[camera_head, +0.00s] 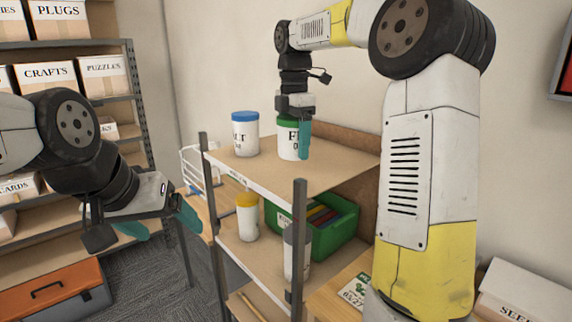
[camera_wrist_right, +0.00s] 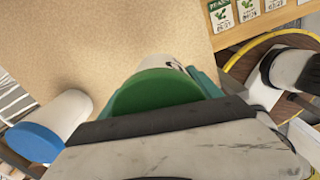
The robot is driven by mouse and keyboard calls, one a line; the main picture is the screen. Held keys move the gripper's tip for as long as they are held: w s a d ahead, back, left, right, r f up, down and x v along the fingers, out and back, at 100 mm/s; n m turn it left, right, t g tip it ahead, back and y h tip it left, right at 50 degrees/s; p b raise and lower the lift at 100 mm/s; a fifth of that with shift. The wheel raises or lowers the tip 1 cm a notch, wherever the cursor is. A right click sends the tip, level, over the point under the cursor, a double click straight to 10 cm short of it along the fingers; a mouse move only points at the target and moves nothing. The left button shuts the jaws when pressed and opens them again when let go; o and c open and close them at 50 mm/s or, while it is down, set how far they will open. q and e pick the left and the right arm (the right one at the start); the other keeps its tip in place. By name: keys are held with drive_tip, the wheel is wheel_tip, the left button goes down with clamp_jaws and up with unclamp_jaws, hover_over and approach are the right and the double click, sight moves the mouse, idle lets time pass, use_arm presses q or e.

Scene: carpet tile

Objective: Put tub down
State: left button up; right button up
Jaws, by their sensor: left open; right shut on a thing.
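The tub (camera_head: 288,141) is white with a green lid and dark lettering. My right gripper (camera_head: 303,140) is shut on it from above, at the top shelf of the rack. In the right wrist view the green lid (camera_wrist_right: 158,92) sits between the teal fingers. The head view does not clearly show whether the tub's base touches the shelf. A second white tub with a blue lid (camera_head: 245,134) stands to its left on the same shelf; it also shows in the right wrist view (camera_wrist_right: 62,118). My left gripper (camera_head: 160,222) is open and empty, left of the rack.
The top shelf (camera_head: 240,171) has bare board in front of and behind the tubs. Dark posts (camera_head: 299,235) rise at its corners. Below are a yellow-lidded tub (camera_head: 247,218) and a green crate (camera_head: 335,235). Boxes (camera_head: 48,75) fill a rack at left.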

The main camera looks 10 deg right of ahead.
sight(293, 175)
drive_tip(key=shift+f, duration=2.75)
drive_tip(key=shift+f, duration=0.1)
drive_tip(key=o, duration=2)
